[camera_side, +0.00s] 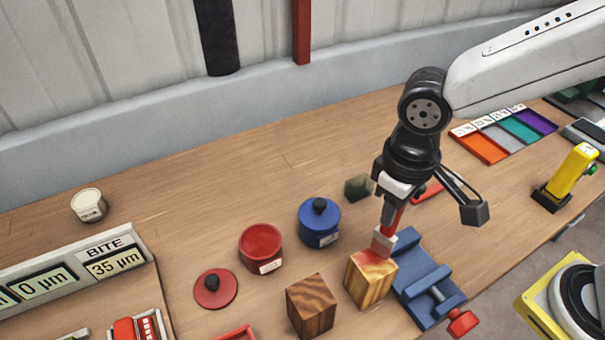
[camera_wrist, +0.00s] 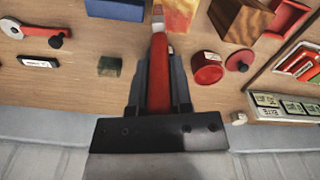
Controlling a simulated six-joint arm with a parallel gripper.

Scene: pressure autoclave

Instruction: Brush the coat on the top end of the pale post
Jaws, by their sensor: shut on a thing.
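The pale post (camera_side: 369,288) stands upright on the bench, and its top has a reddish, uneven tint; it also shows in the wrist view (camera_wrist: 184,18). My gripper (camera_side: 391,200) is shut on a brush with a red handle (camera_wrist: 159,80). The brush points down, and its pale, pink-tinged head (camera_side: 384,241) is at the post's top end, seemingly touching it. The open red pot (camera_side: 260,250) stands to the left, with its red lid (camera_side: 215,290) lying beside it.
A blue vise (camera_side: 425,282) is close right of the post, and a dark wood block (camera_side: 311,307) close left. A lidded blue pot (camera_side: 319,224) and a green block (camera_side: 358,188) stand behind. A display (camera_side: 110,266) reads "BITE 35 µm". The rear left bench is mostly clear.

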